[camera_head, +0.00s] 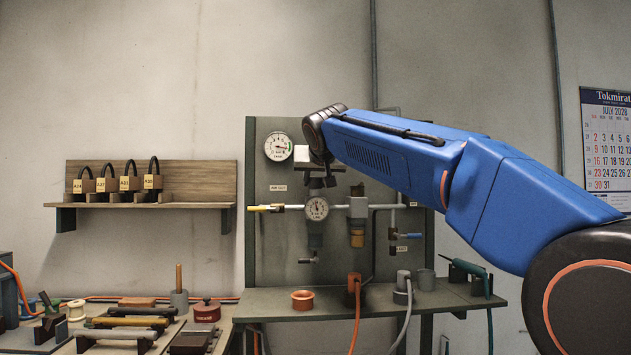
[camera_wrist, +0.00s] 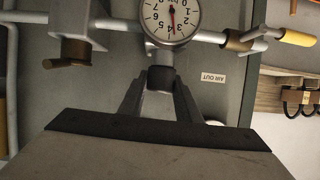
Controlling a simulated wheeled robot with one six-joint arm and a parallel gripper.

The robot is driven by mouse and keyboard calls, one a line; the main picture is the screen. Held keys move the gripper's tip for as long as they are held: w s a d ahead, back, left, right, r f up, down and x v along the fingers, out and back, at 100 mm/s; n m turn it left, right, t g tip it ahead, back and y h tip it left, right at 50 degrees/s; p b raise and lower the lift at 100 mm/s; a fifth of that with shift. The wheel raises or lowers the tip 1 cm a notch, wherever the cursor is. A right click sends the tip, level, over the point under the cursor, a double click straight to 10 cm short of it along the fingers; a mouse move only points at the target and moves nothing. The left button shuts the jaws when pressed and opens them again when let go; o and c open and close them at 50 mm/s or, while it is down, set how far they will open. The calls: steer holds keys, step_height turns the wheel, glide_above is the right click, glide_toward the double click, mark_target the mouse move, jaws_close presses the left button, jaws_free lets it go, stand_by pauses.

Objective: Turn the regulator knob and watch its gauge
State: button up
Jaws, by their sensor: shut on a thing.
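The regulator knob (camera_wrist: 161,78) is a dark, short cylinder, gripped between the two fingertips of my gripper (camera_wrist: 160,92) in the wrist view. In the head view my gripper (camera_head: 318,182) reaches down onto the top of the regulator and mostly hides the knob. The regulator gauge (camera_head: 316,208) has a round white face just below the gripper. In the wrist view the gauge (camera_wrist: 171,18) is upside down and cut off at the top. Its needle points toward the picture's bottom, near the 4; the exact reading is unclear.
A second gauge (camera_head: 278,146) is higher on the grey panel (camera_head: 262,240). A yellow-handled valve (camera_head: 265,208) is left of the regulator, and a filter bowl (camera_head: 357,238) is to its right. Padlocks sit on the wooden shelf (camera_head: 200,177).

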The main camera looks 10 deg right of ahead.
steer(key=n+y, duration=0.3)
steer(key=y, duration=0.1)
steer(key=shift+d+n+g, duration=0.15)
steer(key=shift+n+g, duration=0.15)
steer(key=shift+n+g+y, duration=0.8)
steer(key=shift+n+y, duration=0.6)
steer(key=shift+y, duration=0.2)
steer(key=shift+f+n, duration=0.1)
steer(key=shift+n, duration=0.2)
steer(key=o, duration=1.1)
steer(key=shift+c, duration=0.2)
steer(key=v, duration=1.7)
steer(key=shift+d, duration=0.3)
